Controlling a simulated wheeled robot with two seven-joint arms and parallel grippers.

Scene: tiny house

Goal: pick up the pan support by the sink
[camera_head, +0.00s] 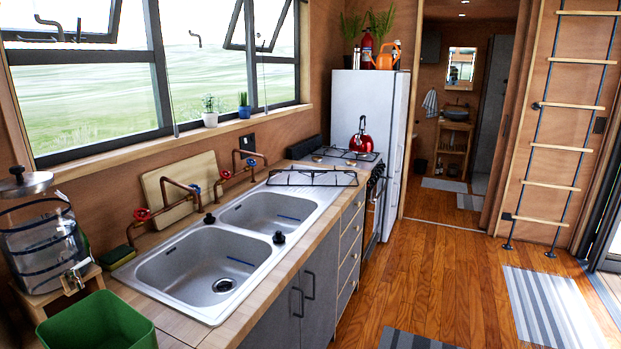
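The pan support (312,177) is a black wire grate. It lies flat at the far end of the double sink (262,212), on the drainer and worktop just before the stove. A second dark grate sits on the stove (340,156), with a red kettle (361,137) on it. Neither of my grippers shows in the head view.
A wooden board (180,183) leans behind the copper taps (168,204). A green bin (98,322) and a glass dispenser (45,240) stand at the near left. A white fridge (364,102) stands past the stove. The wooden floor (430,270) to the right is clear apart from flat rugs.

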